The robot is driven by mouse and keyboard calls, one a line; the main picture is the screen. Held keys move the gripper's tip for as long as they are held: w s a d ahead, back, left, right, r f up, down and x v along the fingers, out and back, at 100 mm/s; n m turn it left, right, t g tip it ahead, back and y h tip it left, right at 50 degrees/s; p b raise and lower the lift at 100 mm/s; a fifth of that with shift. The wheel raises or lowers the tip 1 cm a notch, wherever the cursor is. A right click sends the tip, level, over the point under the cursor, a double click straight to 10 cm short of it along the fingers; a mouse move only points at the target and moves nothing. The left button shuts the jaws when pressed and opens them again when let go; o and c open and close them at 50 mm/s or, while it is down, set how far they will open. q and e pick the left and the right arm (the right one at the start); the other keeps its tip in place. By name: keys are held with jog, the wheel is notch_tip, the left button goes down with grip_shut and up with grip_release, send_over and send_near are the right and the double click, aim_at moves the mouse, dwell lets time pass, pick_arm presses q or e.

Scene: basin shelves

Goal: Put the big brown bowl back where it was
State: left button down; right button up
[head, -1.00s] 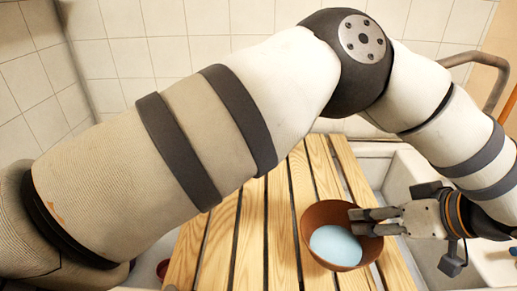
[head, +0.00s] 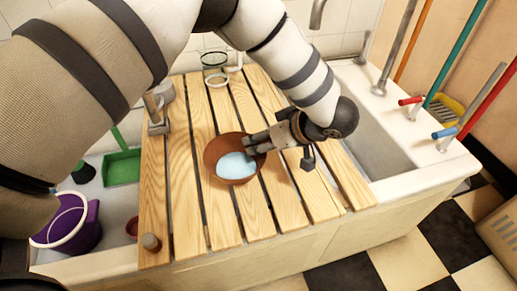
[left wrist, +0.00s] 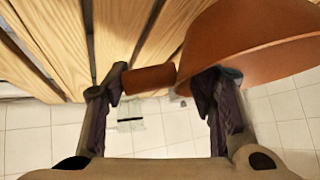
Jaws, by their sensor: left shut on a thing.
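The big brown bowl (head: 212,157) is over the wooden slatted board, near its middle, with a light blue round thing or lining (head: 236,166) inside. My left gripper (head: 257,142) is at the bowl's right rim, shut on it. In the left wrist view the bowl's orange-brown outer wall (left wrist: 265,40) fills the upper right, and my left gripper (left wrist: 160,95) shows a finger overlapping its edge. A short brown piece (left wrist: 148,78) shows between the fingers; I cannot tell what it is. Whether the bowl touches the slats is unclear. My right gripper is not in view.
The slatted board (head: 310,190) lies across the basin; its front slats are bare. A small cylinder (head: 151,243) stands at its front left corner. A purple bucket (head: 75,225) and green dustpan (head: 122,167) are at the left. An empty basin (head: 375,135) and colored poles (head: 458,50) are at the right.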

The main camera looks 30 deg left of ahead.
pick_arm(q)
jog(key=f, duration=0.2)
jog(key=a+f, duration=0.1)
jog(key=f, duration=0.1)
jog(key=shift+s+a+f+b, duration=0.1)
jog(key=shift+a+f+b, duration=0.05)
jog(key=shift+f+b, duration=0.15)
jog(key=shift+f, duration=0.15)
jog(key=c, duration=0.7)
grip_release()
jog(key=shift+r, duration=0.2)
jog(key=p+v, duration=0.1)
jog(key=v, duration=1.1)
